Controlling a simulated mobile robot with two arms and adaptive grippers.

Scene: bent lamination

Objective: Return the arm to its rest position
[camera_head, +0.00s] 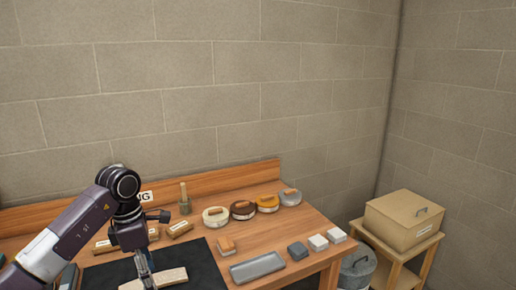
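My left arm comes in from the left and bends down at a dark joint. My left gripper (147,272) points down over the black mat (203,270) near the bottom edge of the view. A pale, curved wooden strip (173,277) lies at its fingertips. The gripper hides part of the strip, and I cannot tell whether the fingers grip it or only stand in front of it. My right gripper is not in view.
On the wooden bench (300,228), several round lidded containers (242,210) stand at the back. A grey tray (257,267), a wooden-topped block (225,245) and small blocks (318,242) lie right of the mat.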

